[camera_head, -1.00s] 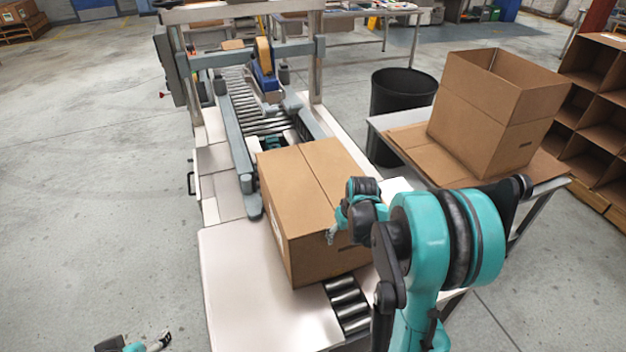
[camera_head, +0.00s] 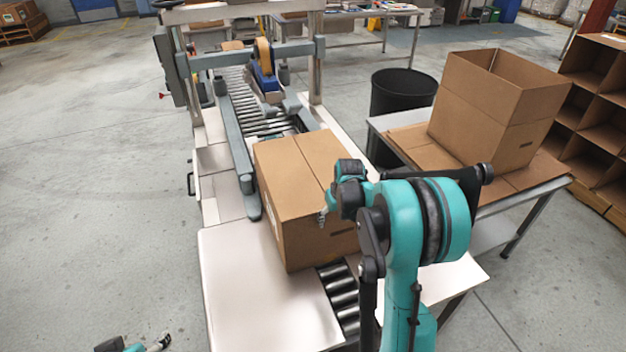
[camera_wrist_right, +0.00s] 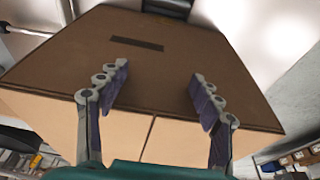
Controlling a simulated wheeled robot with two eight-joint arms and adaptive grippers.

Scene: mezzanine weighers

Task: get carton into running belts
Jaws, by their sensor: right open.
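A closed brown carton (camera_head: 300,185) stands upright on the rollers at the near end of the sealing machine. Its far end is at the mouth between the left side belt (camera_head: 238,150) and the right side belt (camera_head: 303,117). My right gripper (camera_head: 324,217) is at the carton's near right side, its jaws mostly hidden by my arm. In the right wrist view the gripper (camera_wrist_right: 160,80) is open, with its fingers spread in front of a carton face and nothing between them. My left gripper (camera_head: 158,342) barely shows at the bottom left edge; its jaws are unclear.
The machine's tape head (camera_head: 264,75) hangs over the roller bed (camera_head: 250,105) beyond the carton. Near rollers (camera_head: 340,295) lie bare beside a pale table plate (camera_head: 260,300). An open carton (camera_head: 490,115) stands on a side table at right, with a black bin (camera_head: 400,92) behind.

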